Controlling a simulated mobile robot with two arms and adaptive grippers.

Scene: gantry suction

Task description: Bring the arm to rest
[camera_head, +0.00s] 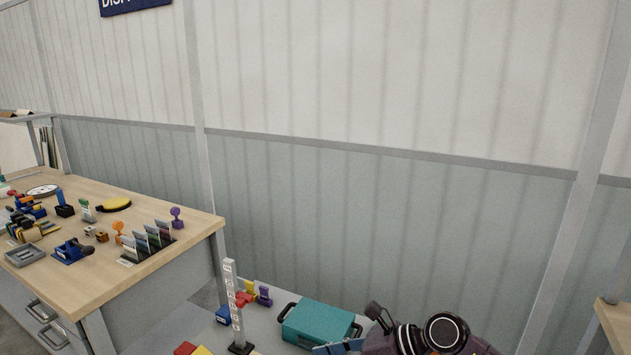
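No gripper fingers show in the head view, so I cannot see what either gripper is doing. A dark purple shape with round black parts and pale rings (445,332) rises from the bottom edge, right of the middle. It may be part of my own arm, but I cannot tell. It is cut off by the picture's lower edge. It stands to the right of a teal case (316,324) with black handles, and overlaps the case's right side in the picture.
A wooden desk (115,268) at left carries stamps, a card holder (150,242), a grey tray (25,255) and a yellow item (114,205). A marked white post (233,300) stands on the lower grey surface (268,342), near small coloured pieces. Another wooden edge (615,325) shows at right.

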